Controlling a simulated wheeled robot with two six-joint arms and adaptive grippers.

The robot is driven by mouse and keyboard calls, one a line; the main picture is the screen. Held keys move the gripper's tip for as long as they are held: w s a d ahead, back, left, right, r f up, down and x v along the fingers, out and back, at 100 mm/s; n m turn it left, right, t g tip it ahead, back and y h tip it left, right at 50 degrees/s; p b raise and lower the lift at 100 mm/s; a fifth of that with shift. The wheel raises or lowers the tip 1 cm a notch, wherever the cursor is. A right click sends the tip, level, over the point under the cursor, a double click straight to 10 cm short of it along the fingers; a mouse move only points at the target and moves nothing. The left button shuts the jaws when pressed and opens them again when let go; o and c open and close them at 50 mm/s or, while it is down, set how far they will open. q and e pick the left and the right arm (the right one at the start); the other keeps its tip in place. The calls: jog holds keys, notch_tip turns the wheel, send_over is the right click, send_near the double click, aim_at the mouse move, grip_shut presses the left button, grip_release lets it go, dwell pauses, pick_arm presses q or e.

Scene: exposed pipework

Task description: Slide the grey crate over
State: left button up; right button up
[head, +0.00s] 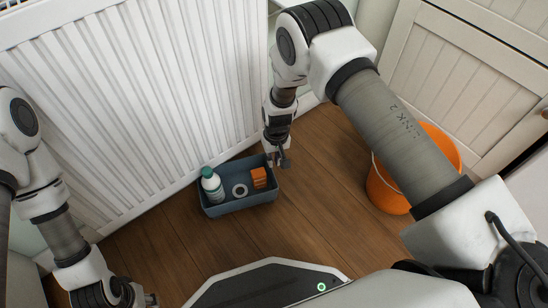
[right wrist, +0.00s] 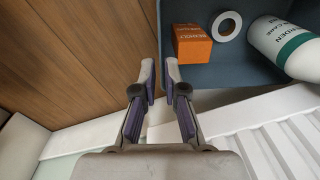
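The grey crate (head: 240,205) stands on the wooden floor, close along the foot of the white radiator. It holds a white bottle with a teal band (head: 212,184), a white ring-shaped roll (head: 240,190) and an orange box (head: 259,178). My right gripper (head: 281,162) is at the crate's right end. In the right wrist view the crate's end wall (right wrist: 161,25) runs between the fingers of my right gripper (right wrist: 160,70), which are closed in on it with little gap. My left gripper (head: 148,299) is low at the left, away from the crate, its fingers barely showing.
The white radiator (head: 150,100) stands behind the crate. An orange bucket (head: 388,195) stands to the right, partly hidden by my right arm. A white cabinet (head: 475,75) is at the back right. Bare floor (head: 318,200) lies between crate and bucket.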

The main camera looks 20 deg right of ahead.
aim_at(273, 173)
jog(key=f+b, duration=0.2)
jog(key=f, duration=0.2)
jog(key=f+b, duration=0.3)
jog(key=shift+a+f, duration=0.2)
jog(key=shift+f, duration=0.2)
jog(key=shift+c, duration=0.3)
grip_shut()
